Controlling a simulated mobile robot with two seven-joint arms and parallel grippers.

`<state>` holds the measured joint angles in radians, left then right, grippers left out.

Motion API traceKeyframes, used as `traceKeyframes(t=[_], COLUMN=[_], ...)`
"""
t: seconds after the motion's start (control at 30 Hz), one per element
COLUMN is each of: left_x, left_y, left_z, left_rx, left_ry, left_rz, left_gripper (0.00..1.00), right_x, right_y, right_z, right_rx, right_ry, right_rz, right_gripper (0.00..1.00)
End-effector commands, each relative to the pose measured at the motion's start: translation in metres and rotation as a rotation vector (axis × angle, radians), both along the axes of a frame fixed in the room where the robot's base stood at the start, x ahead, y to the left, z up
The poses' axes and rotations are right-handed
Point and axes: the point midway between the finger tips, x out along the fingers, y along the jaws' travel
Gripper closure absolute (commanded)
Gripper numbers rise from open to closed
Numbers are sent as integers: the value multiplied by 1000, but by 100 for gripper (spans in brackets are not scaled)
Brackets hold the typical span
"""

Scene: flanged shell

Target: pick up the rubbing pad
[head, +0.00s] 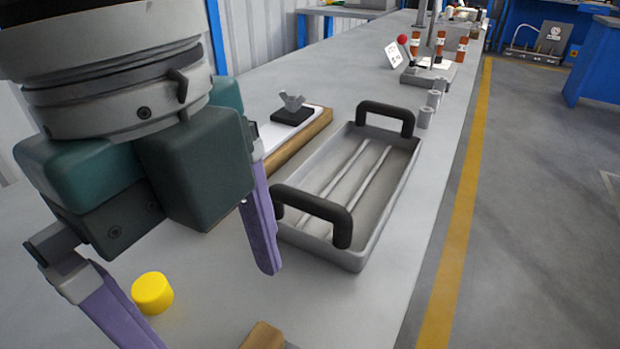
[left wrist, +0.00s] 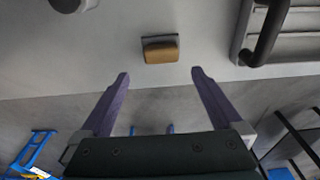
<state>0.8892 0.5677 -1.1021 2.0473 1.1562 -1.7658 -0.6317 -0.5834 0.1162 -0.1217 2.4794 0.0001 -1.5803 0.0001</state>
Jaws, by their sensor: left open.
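The rubbing pad seems to be the small tan block at the bottom edge of the head view (head: 264,337), partly cut off there. In the left wrist view the tan block (left wrist: 160,50) lies whole on the grey bench, with a thin grey strip along its far side. My left gripper (head: 210,308) is open, its two purple fingers wide apart and nothing between them. In the left wrist view the block shows beyond the fingertips (left wrist: 160,73), roughly centred between them and not touched. My right gripper is out of view.
A yellow cylinder (head: 152,293) stands on the bench beside the left fingers. A grey tray (head: 362,255) with black handles lies to the right. Behind are a wood-edged board (head: 300,140) with a dark fixture (head: 292,112). The bench's right edge borders the floor.

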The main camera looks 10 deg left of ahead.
Motion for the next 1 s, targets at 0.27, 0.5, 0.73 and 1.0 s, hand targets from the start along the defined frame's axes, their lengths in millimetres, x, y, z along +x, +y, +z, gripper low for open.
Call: traceKeyframes(t=[0.27, 0.5, 0.73, 1.0], left_x=[-2, 0, 0, 0], left_y=[-5, -5, -8, -8], left_z=[-41, -67, -95, -93], left_rx=[-1, 0, 0, 0], left_ry=[3, 2, -1, -1], left_rz=[0, 2, 0, 0], left_gripper=[0, 0, 0, 9], right_x=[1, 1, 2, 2], right_y=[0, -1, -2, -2], right_z=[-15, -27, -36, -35], right_rx=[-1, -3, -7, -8], right_ry=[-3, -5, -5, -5], right_rz=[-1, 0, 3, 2], right_gripper=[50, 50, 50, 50])
